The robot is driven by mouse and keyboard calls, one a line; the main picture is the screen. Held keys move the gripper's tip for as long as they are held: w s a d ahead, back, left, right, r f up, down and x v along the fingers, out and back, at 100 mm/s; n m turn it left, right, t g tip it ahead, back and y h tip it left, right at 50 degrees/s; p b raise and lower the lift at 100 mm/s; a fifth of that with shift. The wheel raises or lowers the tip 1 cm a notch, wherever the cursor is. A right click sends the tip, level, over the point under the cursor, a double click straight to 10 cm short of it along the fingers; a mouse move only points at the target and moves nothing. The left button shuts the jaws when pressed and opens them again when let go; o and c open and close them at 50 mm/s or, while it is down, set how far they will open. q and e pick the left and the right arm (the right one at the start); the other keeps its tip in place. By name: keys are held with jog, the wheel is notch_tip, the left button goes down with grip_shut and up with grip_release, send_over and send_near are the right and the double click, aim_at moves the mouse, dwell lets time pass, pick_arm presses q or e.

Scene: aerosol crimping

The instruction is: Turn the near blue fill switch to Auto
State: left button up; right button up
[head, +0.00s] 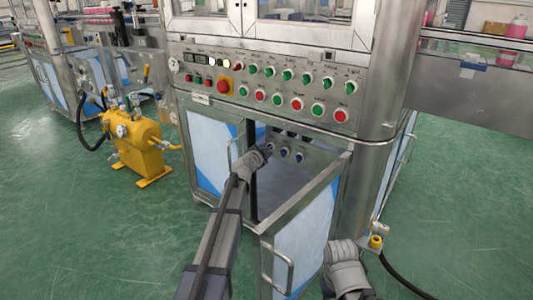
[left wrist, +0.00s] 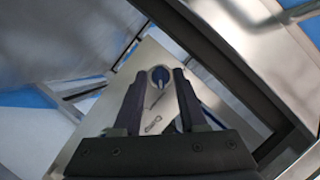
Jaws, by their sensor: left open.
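A small panel (head: 292,161) with blue switches is inside the open cabinet. Two blue switches show clearly, a middle one (head: 284,152) and a right one (head: 300,157). My left gripper (head: 268,148) reaches through the doorway to the panel's left end and partly hides what is there. In the left wrist view, a round blue switch (left wrist: 160,76) with a pale pointer mark sits between the tips of my open left fingers (left wrist: 160,88). I cannot tell whether they touch it. The panel lettering is too small to read. My right gripper's fingers are not visible.
The open cabinet door (head: 306,235) with its handle stands right of my left arm. A control panel (head: 265,90) with several green and red buttons is above the opening. A yellow tank (head: 137,145) stands on the green floor at left.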

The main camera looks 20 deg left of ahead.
pick_arm(q)
jog(key=shift+w+f, duration=0.1)
jog(key=shift+w, duration=0.4)
grip_shut()
